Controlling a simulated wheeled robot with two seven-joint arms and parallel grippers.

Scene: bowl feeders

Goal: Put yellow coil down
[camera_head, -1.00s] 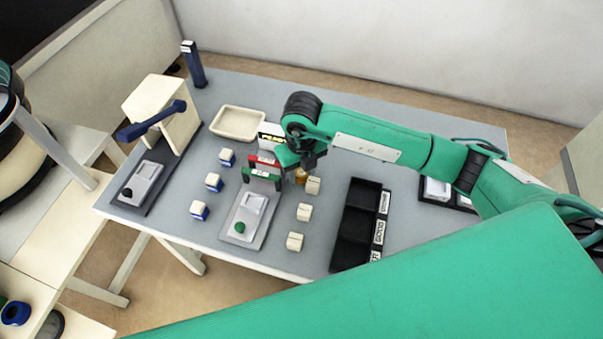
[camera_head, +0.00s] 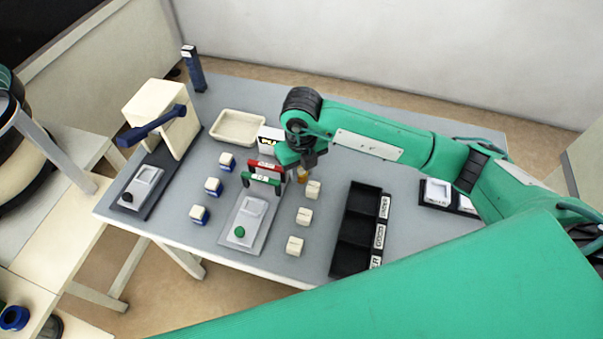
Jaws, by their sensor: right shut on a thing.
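The yellow coil (camera_head: 302,175) is a small amber-yellow piece just under my right gripper (camera_head: 304,167), near the middle of the grey table. My right gripper is shut on it, and the fingers hide its upper part. The coil is just behind the farthest cream block (camera_head: 313,189) of the right-hand row. I cannot tell whether its underside touches the table. My left gripper is not in view.
Red and green frames (camera_head: 262,179) stand left of the gripper, behind a grey device with a green knob (camera_head: 239,231). Blue-based blocks (camera_head: 213,186) are farther left. A cream tray (camera_head: 237,140) is behind; a black divided bin (camera_head: 356,230) is right.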

